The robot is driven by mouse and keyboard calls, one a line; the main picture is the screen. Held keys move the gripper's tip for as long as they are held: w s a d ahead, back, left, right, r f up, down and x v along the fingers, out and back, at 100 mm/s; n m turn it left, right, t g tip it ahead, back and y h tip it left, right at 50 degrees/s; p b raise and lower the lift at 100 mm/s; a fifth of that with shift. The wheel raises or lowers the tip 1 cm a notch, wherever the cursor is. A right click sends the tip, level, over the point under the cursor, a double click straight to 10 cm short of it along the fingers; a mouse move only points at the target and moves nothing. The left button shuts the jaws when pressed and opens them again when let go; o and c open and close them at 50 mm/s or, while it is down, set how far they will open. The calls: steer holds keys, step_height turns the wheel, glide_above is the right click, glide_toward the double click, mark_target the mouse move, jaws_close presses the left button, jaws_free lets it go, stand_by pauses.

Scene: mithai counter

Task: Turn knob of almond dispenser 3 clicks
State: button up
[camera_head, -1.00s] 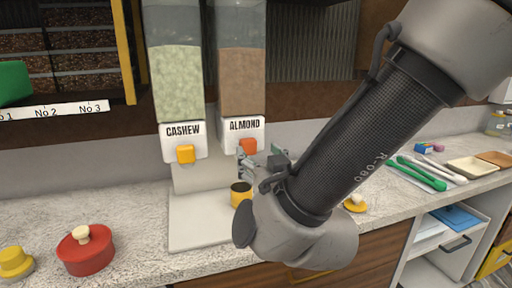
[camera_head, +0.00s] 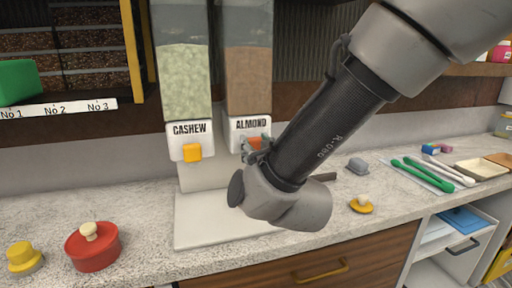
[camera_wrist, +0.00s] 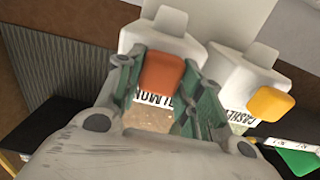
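The almond dispenser (camera_head: 248,85) stands right of the cashew dispenser (camera_head: 183,85), with a white front labelled ALMOND. Its orange-red knob (camera_head: 254,142) is partly covered by my gripper (camera_head: 257,151) in the head view. In the wrist view the knob (camera_wrist: 160,73) sits between the two green-grey fingers of my gripper (camera_wrist: 165,88), one on each side. The fingers look close to its sides, but I cannot tell whether they touch or grip it. The ALMOND label is partly hidden behind the knob and fingers.
The cashew dispenser's yellow knob (camera_head: 192,152) is close on the left. A red lidded pot (camera_head: 92,247) and a yellow-topped item (camera_head: 24,257) stand at left. Green tongs (camera_head: 424,174) lie at right. The white dispenser base (camera_head: 205,225) has bare room at its left.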

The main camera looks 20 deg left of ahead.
steer(key=shift+c, duration=0.6)
steer(key=shift+m, duration=0.3)
steer(key=m, duration=0.3)
steer(key=shift+m, duration=0.3)
steer(key=m, duration=0.4)
steer(key=shift+d+f+m, duration=0.1)
steer(key=shift+m, duration=0.2)
steer(key=m, duration=0.4)
steer(key=shift+w, duration=0.1)
steer(key=shift+d+f+m, duration=0.1)
steer(key=shift+f+m, duration=0.05)
steer(key=shift+m, duration=2.35)
